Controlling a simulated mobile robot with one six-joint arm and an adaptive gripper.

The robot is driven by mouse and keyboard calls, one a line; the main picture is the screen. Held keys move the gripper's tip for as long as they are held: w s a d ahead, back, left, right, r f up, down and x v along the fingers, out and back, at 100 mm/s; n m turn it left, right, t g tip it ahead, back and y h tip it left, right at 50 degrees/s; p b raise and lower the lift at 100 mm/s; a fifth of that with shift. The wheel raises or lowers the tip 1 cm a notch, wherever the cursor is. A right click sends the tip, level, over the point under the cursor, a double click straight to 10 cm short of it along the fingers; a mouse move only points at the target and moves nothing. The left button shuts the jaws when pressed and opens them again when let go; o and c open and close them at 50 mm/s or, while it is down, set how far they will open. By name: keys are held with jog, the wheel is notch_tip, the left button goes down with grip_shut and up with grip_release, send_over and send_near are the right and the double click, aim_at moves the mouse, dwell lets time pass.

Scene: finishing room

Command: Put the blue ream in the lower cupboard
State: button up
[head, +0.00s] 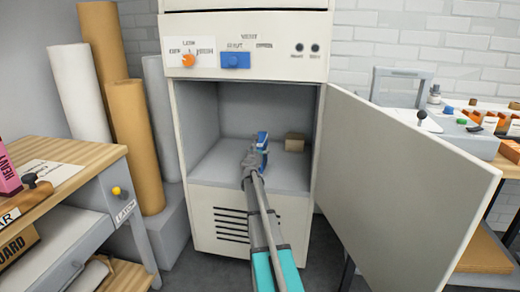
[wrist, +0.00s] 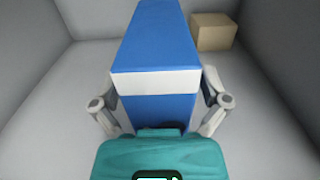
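The blue ream (wrist: 155,45), a blue block with a white band, is between the fingers of my gripper (wrist: 159,100) in the wrist view. The fingers press against its two sides. In the head view the ream (head: 262,141) shows small at the end of my arm, inside the open lower cupboard (head: 205,168) of the tall cabinet. My gripper (head: 254,158) is in the cupboard opening, above its grey floor. I cannot tell whether the ream touches the floor. Its underside is hidden.
A small tan box (head: 294,143) stands at the cupboard's back right; the wrist view shows it too (wrist: 213,32). The cupboard door (head: 400,180) is swung open to the right. Tall rolls (head: 135,140) stand left of the cabinet. The cupboard floor's left side is clear.

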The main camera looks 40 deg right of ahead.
dwell(0.4)
jog(key=v, duration=1.2)
jog(key=shift+r, duration=0.1)
dwell(0.6)
